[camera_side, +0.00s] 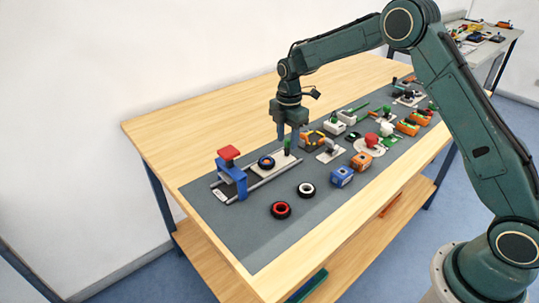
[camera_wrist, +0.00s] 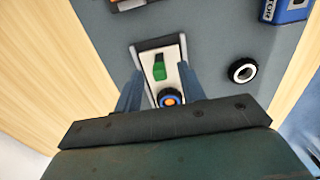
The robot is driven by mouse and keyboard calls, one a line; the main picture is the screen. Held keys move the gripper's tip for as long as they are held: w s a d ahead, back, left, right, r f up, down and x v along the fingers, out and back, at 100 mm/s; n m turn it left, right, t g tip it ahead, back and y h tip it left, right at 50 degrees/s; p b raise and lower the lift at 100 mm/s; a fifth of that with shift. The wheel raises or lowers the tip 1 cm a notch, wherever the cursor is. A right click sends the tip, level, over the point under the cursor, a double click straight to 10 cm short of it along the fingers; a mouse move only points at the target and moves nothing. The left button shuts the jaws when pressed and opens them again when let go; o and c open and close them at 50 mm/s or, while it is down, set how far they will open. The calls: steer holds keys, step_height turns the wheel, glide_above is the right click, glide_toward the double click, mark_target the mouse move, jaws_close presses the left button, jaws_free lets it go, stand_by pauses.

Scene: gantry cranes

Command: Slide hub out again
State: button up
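The hub, a dark wheel with a blue ring and orange centre (camera_side: 266,162), lies on a white sliding plate (camera_side: 272,165) between two grey rails. It also shows in the wrist view (camera_wrist: 170,98). A green handle (camera_side: 287,146) stands on the plate's far end and shows in the wrist view (camera_wrist: 159,70). The blue gantry with a red top (camera_side: 231,175) straddles the rails; the hub lies outside it, on the handle side. My gripper (camera_side: 288,142) is open and points down over the handle end. In the wrist view its fingers stand apart on either side of the plate.
A black-and-white wheel (camera_side: 306,189) and a red-ringed wheel (camera_side: 281,210) lie on the grey mat (camera_side: 245,237) in front of the rails. Blue (camera_side: 341,177) and orange (camera_side: 361,161) boxes and several other fixtures stand to the right. Bare wood lies behind the mat.

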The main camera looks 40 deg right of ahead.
steer(key=shift+r, duration=3.05)
steer(key=shift+s+r, duration=0.2)
steer(key=shift+r, duration=0.2)
steer(key=s+a+r+m+t, duration=0.25)
steer(key=s+r+m, duration=0.65)
steer(key=s+r, duration=0.65)
steer(key=s+f+m+t, duration=0.2)
steer(key=s+m, duration=0.7)
steer(key=s, duration=1.2)
steer(key=shift+s+a+f+t, duration=0.15)
steer(key=shift+t, duration=0.4)
